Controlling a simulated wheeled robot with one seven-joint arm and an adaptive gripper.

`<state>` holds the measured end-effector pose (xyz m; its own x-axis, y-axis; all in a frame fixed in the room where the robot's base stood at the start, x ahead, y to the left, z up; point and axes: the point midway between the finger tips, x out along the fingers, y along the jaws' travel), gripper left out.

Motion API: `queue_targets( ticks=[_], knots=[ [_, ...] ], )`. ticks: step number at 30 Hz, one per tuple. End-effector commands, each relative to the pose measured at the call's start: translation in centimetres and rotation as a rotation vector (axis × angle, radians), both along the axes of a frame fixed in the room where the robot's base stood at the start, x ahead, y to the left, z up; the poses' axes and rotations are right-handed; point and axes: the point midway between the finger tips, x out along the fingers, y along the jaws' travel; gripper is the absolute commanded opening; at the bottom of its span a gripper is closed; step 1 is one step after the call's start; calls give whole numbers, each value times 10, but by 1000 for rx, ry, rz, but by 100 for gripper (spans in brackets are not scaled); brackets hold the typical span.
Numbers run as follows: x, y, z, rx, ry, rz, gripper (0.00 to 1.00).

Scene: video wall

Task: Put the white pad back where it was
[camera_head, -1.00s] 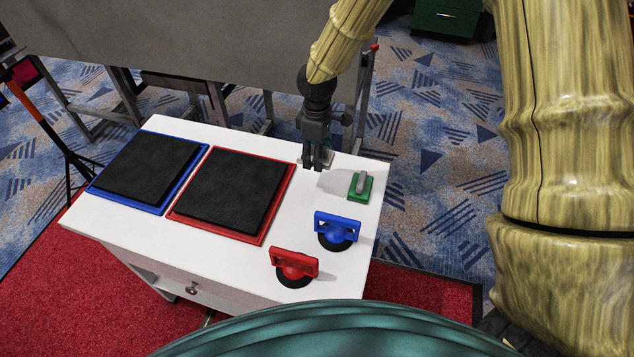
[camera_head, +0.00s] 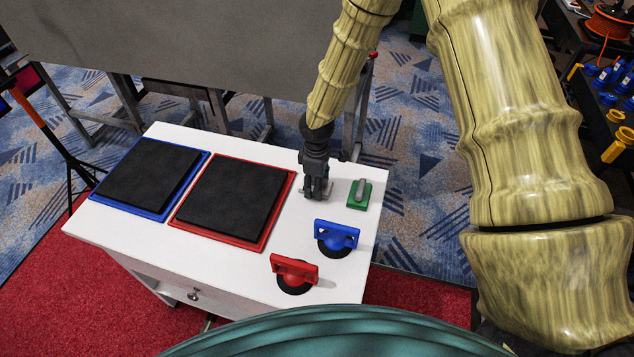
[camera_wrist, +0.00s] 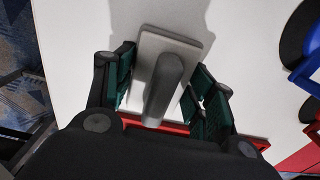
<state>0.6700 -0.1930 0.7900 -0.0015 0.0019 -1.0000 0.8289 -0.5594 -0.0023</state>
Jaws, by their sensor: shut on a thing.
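The white pad (camera_wrist: 174,45) is a pale rectangular plate with a grey upright handle (camera_wrist: 165,85). My gripper (camera_head: 317,190) is shut on the pad by its handle, with a dark green finger on each side in the wrist view (camera_wrist: 160,95). In the head view the pad shows only as a pale edge (camera_head: 328,188) below the fingers. It is over the white tabletop, between the red-framed panel and the green pad. A shadow lies beside it; I cannot tell whether it touches the table.
The green pad (camera_head: 359,193) is close on the right. A blue-handled cup (camera_head: 337,236) and a red-handled cup (camera_head: 294,270) stand nearer. The black panels in a red frame (camera_head: 262,242) and a blue frame (camera_head: 98,199) lie left. A grey screen (camera_head: 180,50) stands behind.

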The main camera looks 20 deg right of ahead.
Motion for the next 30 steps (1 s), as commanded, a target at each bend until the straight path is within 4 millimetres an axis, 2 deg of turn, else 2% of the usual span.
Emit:
queue_targets(
  ticks=[17, 18, 20, 21, 30],
  knots=[
    [0, 0, -10, 1, -1, 0, 25],
    [0, 0, -9, 2, -1, 0, 62],
    [0, 0, -9, 1, -1, 0, 73],
    [0, 0, -9, 1, -1, 0, 76],
    [0, 0, -8, 1, -1, -1, 76]
  ],
)
